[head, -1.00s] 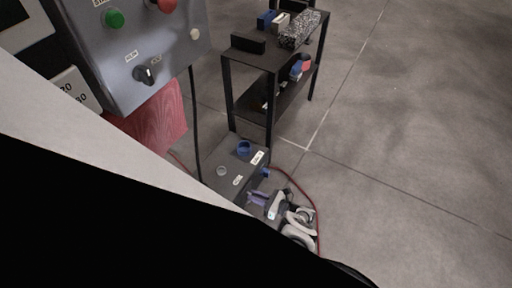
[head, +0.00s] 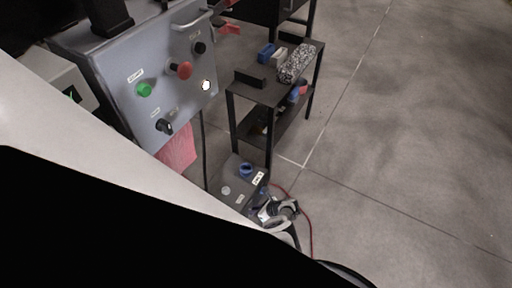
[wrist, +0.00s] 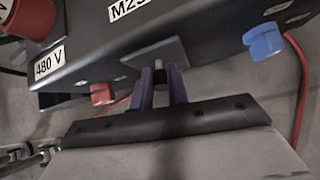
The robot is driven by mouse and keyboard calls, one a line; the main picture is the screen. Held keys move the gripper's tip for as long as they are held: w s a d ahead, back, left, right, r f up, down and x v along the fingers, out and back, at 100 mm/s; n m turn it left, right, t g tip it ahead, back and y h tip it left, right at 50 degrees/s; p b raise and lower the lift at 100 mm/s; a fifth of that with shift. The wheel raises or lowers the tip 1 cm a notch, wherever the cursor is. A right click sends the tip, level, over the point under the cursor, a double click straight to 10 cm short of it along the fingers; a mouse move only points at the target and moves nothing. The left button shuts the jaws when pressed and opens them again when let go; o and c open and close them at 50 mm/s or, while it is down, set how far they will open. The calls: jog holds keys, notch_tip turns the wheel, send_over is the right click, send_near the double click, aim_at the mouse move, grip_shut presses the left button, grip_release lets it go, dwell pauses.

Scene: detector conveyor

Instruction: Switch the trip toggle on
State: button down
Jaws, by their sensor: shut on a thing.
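A dark box (head: 232,188) with white labels stands low beside the control panel. In the wrist view its face (wrist: 100,55) bears a grey plate (wrist: 152,60). My gripper (wrist: 160,82) has purple fingers against this plate. They are shut on a small lever, which I take for the trip toggle (wrist: 174,78); it is mostly hidden between the fingers, so its on or off position cannot be told. In the head view my gripper (head: 262,192) is at the box's right side, and the toggle is not visible there.
A blue knob (wrist: 264,40) and red knob (wrist: 103,94) flank the plate. A red cable (wrist: 303,85) hangs at right. The grey control panel (head: 120,80) stands at left, with a black shelf (head: 275,95) behind the box. The floor at right is clear.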

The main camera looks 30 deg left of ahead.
jog(key=shift+s+h+p, duration=0.1)
jog(key=shift+h+p, duration=0.25)
jog(key=shift+h, duration=0.05)
jog(key=c, duration=1.4)
grip_release()
jog(key=shift+r, duration=0.1)
jog(key=shift+o, duration=0.2)
jog(key=p+v, duration=1)
jog(key=v, duration=0.3)
jog(key=shift+d+r, duration=0.2)
jog(key=shift+r, duration=0.1)
